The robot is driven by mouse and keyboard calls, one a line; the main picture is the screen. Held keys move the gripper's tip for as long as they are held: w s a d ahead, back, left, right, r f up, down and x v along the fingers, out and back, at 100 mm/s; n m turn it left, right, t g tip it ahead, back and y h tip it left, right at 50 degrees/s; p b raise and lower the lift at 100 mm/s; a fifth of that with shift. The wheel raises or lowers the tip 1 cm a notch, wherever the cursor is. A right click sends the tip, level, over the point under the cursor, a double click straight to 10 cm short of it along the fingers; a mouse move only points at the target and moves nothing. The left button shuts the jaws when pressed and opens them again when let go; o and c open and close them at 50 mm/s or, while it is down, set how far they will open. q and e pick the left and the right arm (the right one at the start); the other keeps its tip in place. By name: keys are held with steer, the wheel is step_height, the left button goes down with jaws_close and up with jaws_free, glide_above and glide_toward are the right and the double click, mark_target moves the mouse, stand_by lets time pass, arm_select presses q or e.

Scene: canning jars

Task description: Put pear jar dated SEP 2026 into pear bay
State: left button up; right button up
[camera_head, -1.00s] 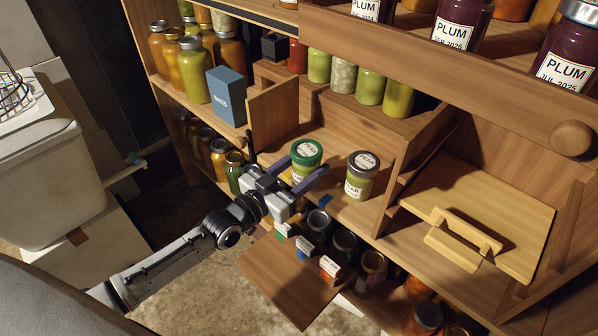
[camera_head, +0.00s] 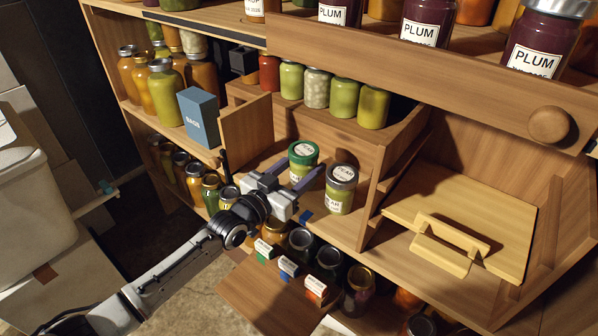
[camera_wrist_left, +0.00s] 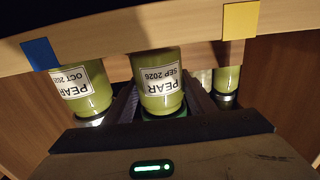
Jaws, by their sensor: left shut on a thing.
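The pear jar dated SEP 2026 (camera_wrist_left: 160,85) is green with a white label and shows upside down in the left wrist view. It is between the fingers of my left gripper (camera_wrist_left: 160,100), which is shut on it. In the head view it is the green-lidded jar (camera_head: 302,160), with my left gripper (camera_head: 301,170) around it. I cannot tell whether it is lifted off the shelf. A silver-lidded pear jar (camera_head: 341,188) stands just right of it; the left wrist view shows a pear jar labelled OCT (camera_wrist_left: 85,90). My right gripper is not in view.
A blue tag (camera_wrist_left: 40,54) and a yellow tag (camera_wrist_left: 240,20) mark the shelf edge. A wooden panel with a handle (camera_head: 455,235) lies at the right. A blue box (camera_head: 198,117) stands left. Small labelled blocks (camera_head: 289,267) and several dark jars are below. Plum jars (camera_head: 428,22) stand above.

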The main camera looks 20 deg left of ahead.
arm_select(q)
steer(key=shift+f, duration=0.5)
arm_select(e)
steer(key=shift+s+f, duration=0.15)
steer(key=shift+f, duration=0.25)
arm_select(q)
steer(key=o, duration=1.3)
steer(key=shift+o, duration=0.8)
steer(key=shift+f+b, duration=0.2)
steer(key=shift+b, duration=0.1)
steer(key=shift+s, duration=0.2)
steer(key=p+v, duration=0.2)
steer(key=v, duration=0.6)
steer(key=shift+s+a+r, duration=0.1)
steer(key=shift+s+a, duration=0.1)
steer(key=shift+s, duration=0.05)
steer(key=shift+s+a, duration=0.2)
steer(key=shift+s, duration=0.45)
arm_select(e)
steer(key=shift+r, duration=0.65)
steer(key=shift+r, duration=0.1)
